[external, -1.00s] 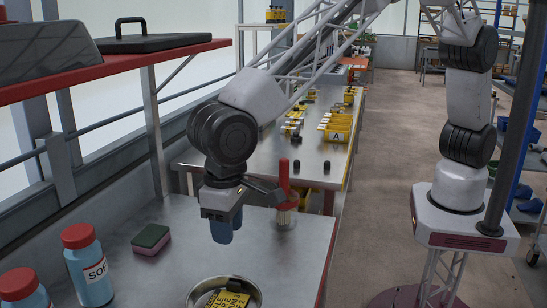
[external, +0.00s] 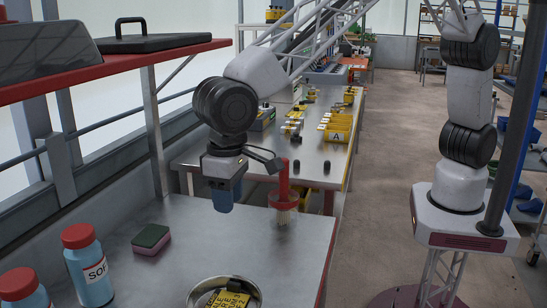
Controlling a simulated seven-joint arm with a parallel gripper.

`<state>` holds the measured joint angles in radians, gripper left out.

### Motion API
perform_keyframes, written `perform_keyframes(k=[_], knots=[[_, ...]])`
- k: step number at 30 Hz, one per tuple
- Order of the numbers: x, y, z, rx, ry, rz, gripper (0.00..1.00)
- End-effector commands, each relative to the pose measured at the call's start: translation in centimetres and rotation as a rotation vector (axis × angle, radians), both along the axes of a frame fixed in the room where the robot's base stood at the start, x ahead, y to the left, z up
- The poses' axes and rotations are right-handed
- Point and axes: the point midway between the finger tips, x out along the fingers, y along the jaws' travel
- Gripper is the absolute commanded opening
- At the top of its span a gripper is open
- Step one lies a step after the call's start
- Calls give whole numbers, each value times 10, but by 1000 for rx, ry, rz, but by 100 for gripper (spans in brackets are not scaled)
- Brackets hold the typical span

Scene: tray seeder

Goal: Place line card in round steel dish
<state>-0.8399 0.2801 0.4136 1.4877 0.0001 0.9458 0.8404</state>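The yellow line card (external: 226,299) with dark lettering and a dark piece at its top edge lies in the round steel dish (external: 257,291) at the bottom of the external view. The front of the dish is cut off by the frame edge. My gripper (external: 223,201), with blue fingers pointing down, hangs above the steel table, higher than the dish and apart from the card. The fingers overlap in this view, so whether they are open or shut cannot be told. Nothing shows hanging below them.
A red-handled brush in a red-rimmed holder (external: 284,200) stands just right of my gripper. A green and pink sponge (external: 151,239) and a blue bottle with a red cap (external: 89,270) are at left. A red shelf (external: 110,69) overhangs the left side.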

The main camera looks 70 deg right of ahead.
Motion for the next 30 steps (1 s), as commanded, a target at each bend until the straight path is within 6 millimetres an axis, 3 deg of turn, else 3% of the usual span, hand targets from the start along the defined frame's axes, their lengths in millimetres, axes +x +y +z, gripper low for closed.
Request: perform_keyframes(k=[6,14,23,30], knots=[[18,-86,50,15,-19,-7,37],[21,-197,101,27,-43,-10,37],[-2,-319,151,38,-80,-12,37],[-36,-409,174,38,-105,-15,37]])
